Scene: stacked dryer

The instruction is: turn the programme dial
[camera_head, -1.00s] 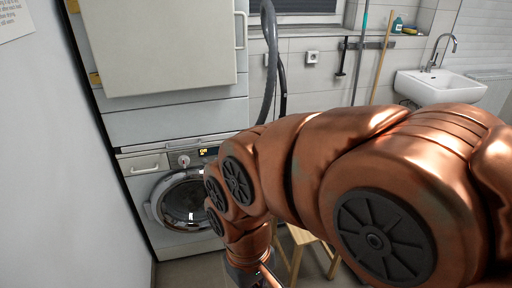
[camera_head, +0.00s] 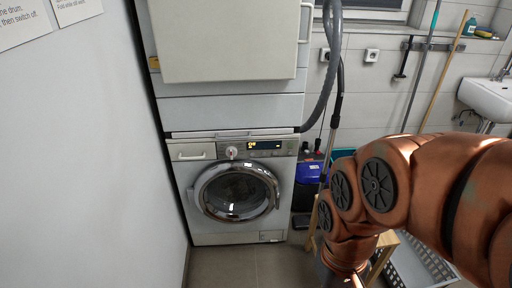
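The programme dial (camera_head: 232,152) is a small pale round knob on the front panel of the lower machine (camera_head: 185,179), left of a dark display with lit yellow signs (camera_head: 264,145). The machine's round glass door (camera_head: 237,192) is below the dial and looks closed. My copper-coloured arm comes in from the right and bends down at the lower right, well apart from the dial. The arm's far end runs to the bottom edge, and my gripper's fingers cannot be made out.
A white upper unit (camera_head: 225,40) stands above the machine. A grey hose (camera_head: 329,70) hangs to its right. A blue box (camera_head: 309,174), a wooden stool (camera_head: 384,250) and a grey crate (camera_head: 425,265) stand on the right. The floor before the machine (camera_head: 235,267) is clear.

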